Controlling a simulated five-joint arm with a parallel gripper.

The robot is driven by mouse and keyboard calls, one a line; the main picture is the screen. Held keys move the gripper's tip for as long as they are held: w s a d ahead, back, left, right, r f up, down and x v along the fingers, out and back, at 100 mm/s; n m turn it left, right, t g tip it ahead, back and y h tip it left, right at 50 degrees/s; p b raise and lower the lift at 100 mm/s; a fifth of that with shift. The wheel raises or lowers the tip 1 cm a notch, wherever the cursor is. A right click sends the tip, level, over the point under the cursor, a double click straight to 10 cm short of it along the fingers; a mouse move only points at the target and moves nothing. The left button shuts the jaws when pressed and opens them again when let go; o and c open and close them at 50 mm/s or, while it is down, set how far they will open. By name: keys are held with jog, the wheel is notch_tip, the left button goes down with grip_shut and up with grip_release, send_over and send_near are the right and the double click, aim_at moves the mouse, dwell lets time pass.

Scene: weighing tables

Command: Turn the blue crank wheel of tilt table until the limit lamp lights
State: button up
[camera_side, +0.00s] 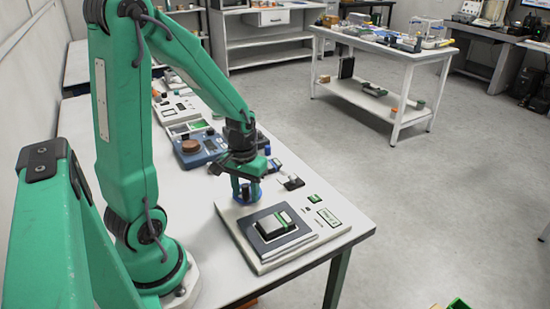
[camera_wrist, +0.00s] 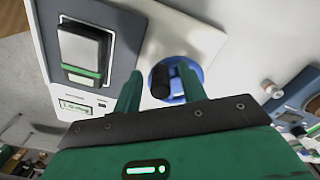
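The tilt table (camera_side: 306,236) is a pale base near the front end of the white bench. It carries a dark plate with a black-and-grey block (camera_side: 276,225) that has a green stripe. The blue crank wheel (camera_wrist: 177,80) shows between my fingers in the wrist view, with a dark upright knob (camera_wrist: 160,80) on it. In the side view my gripper (camera_side: 247,190) is low over the wheel and hides much of it. In the wrist view my gripper (camera_wrist: 159,72) is open, its two green fingers on either side of the knob. I cannot tell which marking is the limit lamp.
A blue device (camera_side: 198,148) with a brown round piece stands behind the wheel. Small dark items (camera_side: 291,182) lie close by. The bench edge is just right of the base.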

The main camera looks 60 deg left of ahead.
jog(key=shift+r, duration=0.15)
jog(key=shift+r, duration=3.75)
jog(key=shift+d+r, duration=0.4)
jog(key=s+d+r+m+t, duration=0.4)
jog(key=d+r+m+t, duration=0.1)
jog(key=d+r, duration=0.4)
jog(key=shift+d+r+m+t, duration=0.3)
jog(key=shift+d+m, duration=0.45)
jog(key=shift+m, duration=0.05)
